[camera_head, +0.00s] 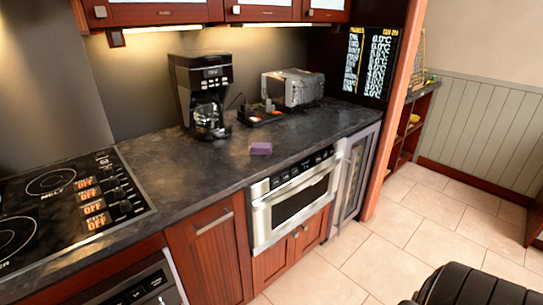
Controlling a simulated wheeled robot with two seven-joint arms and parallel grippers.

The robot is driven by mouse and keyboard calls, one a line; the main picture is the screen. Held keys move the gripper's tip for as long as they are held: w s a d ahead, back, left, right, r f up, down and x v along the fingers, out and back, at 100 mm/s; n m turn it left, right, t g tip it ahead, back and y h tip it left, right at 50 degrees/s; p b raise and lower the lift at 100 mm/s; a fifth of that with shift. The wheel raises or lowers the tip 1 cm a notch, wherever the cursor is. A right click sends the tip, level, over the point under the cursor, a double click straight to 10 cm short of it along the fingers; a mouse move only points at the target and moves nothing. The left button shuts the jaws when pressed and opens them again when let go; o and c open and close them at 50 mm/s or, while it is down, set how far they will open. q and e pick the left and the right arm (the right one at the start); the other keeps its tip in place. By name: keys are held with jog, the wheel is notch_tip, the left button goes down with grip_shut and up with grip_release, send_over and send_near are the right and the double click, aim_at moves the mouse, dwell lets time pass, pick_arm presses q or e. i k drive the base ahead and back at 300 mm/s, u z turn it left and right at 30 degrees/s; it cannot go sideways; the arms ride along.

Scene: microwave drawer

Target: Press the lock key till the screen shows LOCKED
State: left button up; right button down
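The microwave drawer (292,205) is built into the counter front, with a stainless steel face and a dark window. It looks shut. Its black control strip (300,170) runs along the top edge and carries small light marks. The lock key and any screen text on it are too small to read. Neither of my grippers shows in this view.
A cooktop (70,205) lies left. A wine cooler (354,175) stands right of the drawer. Tiled floor (400,235) is open in front.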

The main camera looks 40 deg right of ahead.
aim_at(294, 171)
jog(key=z, duration=0.6)
jog(key=k, duration=0.45)
jog(key=z, duration=0.8)
jog(key=i, duration=0.5)
jog(key=u, duration=0.05)
